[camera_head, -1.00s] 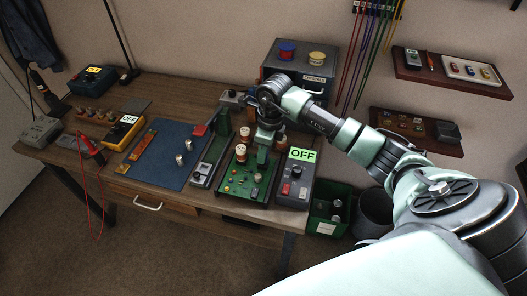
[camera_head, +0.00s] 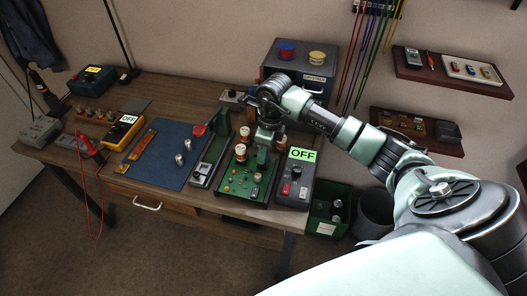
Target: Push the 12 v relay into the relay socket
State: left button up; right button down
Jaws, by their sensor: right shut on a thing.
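My right gripper (camera_head: 267,139) points down over the green circuit board (camera_head: 232,185) near the bench's front right. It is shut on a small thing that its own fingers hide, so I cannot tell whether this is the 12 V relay. The relay socket cannot be told apart among the small parts on the board. Copper-coloured coils (camera_head: 240,151) stand on the board close to the fingers. My left gripper is not in view.
A grey box marked OFF (camera_head: 293,186) stands right of the board. A blue-grey cabinet (camera_head: 300,69) stands behind my right arm. The mat is mostly clear.

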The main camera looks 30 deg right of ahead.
jog(key=shift+f+b, duration=0.7)
jog(key=shift+b, duration=0.05)
dwell(0.8)
dwell(0.4)
jog(key=c, duration=1.1)
grip_release()
jog(key=shift+o, duration=0.2)
